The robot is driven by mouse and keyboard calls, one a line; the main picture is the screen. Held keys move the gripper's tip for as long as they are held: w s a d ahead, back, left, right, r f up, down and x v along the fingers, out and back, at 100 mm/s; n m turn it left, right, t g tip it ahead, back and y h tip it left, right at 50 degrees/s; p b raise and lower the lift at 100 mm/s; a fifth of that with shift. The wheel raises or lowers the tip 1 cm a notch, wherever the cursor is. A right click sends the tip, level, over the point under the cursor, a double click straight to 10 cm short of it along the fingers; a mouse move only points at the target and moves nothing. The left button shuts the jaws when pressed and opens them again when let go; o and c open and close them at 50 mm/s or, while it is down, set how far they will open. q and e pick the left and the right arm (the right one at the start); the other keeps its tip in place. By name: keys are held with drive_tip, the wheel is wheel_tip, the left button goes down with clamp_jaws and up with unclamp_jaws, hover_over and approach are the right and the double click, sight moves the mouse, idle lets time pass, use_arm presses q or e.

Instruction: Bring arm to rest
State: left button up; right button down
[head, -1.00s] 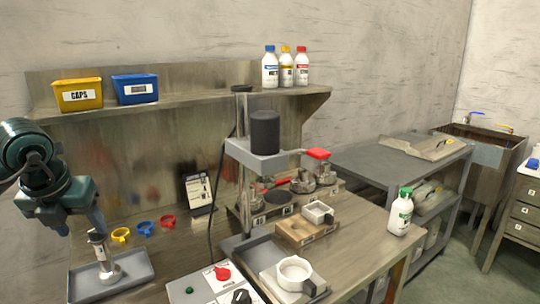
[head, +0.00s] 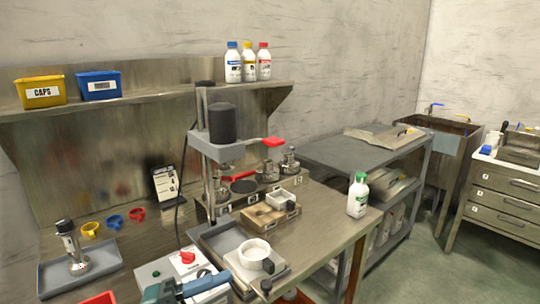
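My arms and grippers are not clearly in view. A teal and grey piece (head: 180,291) is cut off by the bottom edge. I cannot tell if it is a loose tool or part of my arm.
A press (head: 222,122) stands mid-bench, with a white cup (head: 254,254) in front of it. A green-capped bottle (head: 357,196) is near the bench's right edge. Yellow (head: 40,90) and blue (head: 98,87) bins and several bottles sit on the shelf. Clear floor lies at the right.

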use_arm(q)
drive_tip(key=s+a+f+n+t+y+p, duration=0.1)
drive_tip(key=s+a+f+n+y, duration=0.1)
drive_tip(key=f+n+y, duration=0.3)
drive_tip(key=s+a+f+n+t+y+p, duration=0.1)
drive_tip(key=s+f+n+y, duration=0.4)
drive_tip(key=f+n, duration=0.5)
drive_tip(key=s+a+f+n+t+y+p, duration=0.1)
drive_tip(key=s+a+f+n+y+p, duration=0.2)
drive_tip(key=f+n+y, duration=0.3)
drive_tip(key=shift+s+a+f+n+t, duration=0.15)
drive_tip(key=shift+a+f+n+t, duration=0.2)
drive_tip(key=shift+f+n, duration=1.55)
use_arm(e)
drive_tip(key=shift+s+d+r+g+h, duration=0.25)
drive_tip(key=shift+d+r, duration=0.1)
drive_tip(key=shift+d, duration=0.1)
drive_tip(key=shift+s+d+r+g+h, duration=0.2)
drive_tip(key=shift+d+r, duration=0.1)
drive_tip(key=shift+d, duration=0.1)
